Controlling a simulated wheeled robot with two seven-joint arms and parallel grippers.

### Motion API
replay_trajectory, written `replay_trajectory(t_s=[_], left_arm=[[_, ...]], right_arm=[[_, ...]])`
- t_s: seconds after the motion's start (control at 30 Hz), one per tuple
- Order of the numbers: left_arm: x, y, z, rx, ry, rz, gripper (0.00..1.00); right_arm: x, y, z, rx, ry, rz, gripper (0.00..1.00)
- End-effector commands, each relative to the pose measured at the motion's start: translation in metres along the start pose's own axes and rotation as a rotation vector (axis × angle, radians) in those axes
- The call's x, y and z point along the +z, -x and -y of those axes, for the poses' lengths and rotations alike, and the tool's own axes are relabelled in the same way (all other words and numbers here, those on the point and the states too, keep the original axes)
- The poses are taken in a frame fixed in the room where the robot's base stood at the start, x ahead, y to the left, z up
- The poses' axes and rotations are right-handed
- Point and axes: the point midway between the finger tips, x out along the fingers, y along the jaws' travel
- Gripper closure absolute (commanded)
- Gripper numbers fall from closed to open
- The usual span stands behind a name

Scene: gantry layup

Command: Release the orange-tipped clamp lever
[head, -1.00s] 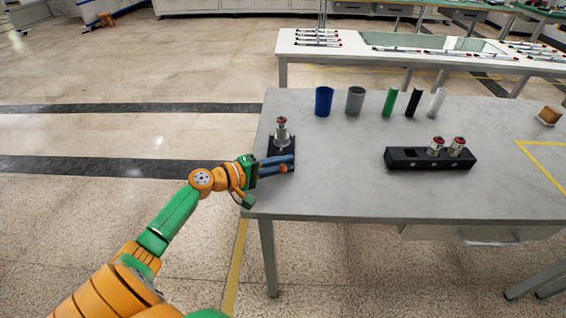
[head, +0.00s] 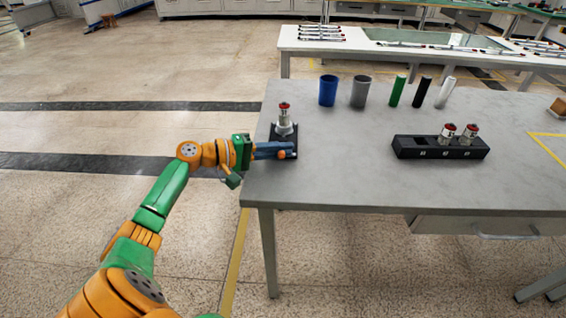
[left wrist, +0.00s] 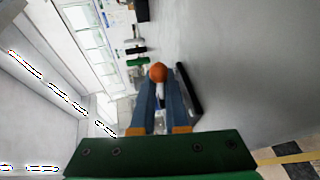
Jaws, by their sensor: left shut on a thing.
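The clamp fixture has a dark base (head: 291,131) at the left end of the grey table, with a red-capped metal part (head: 284,122) upright on it. The lever's orange tip (head: 282,154) shows at the front of the fixture. My left gripper (head: 288,150) reaches in from the left, its blue fingers shut on the lever at the orange tip. In the left wrist view the orange tip (left wrist: 158,72) sits at the ends of the two fingers. The fingers hide much of the lever. My right gripper is not in view.
A black block (head: 412,153) holds two red-capped parts on the right of the table. A blue cup (head: 328,91), a grey cup (head: 359,92) and green, black and white cylinders stand behind. The table's middle is clear.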

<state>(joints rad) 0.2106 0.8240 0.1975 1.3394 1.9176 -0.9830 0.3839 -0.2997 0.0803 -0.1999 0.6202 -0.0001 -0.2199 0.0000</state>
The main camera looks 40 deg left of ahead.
Motion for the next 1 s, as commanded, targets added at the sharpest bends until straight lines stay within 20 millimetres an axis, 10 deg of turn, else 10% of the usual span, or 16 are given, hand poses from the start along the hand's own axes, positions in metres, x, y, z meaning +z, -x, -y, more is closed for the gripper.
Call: replay_trajectory(t_s=[0.37, 0.43, 0.77, 1.0], left_arm=[[0.002, 0.002, 0.003, -0.010, -0.006, 0.043, 1.00], [0.002, 0.002, 0.003, -0.010, -0.006, 0.043, 0.78], [0.001, 0.003, 0.002, -0.006, -0.006, 0.039, 0.78], [0.000, 0.049, 0.004, -0.010, -0.007, 0.039, 0.78]], right_arm=[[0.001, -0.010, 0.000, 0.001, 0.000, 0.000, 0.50], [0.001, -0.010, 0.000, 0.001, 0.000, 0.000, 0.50], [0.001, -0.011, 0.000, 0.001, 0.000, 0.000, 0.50], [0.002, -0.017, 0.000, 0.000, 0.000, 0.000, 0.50]])
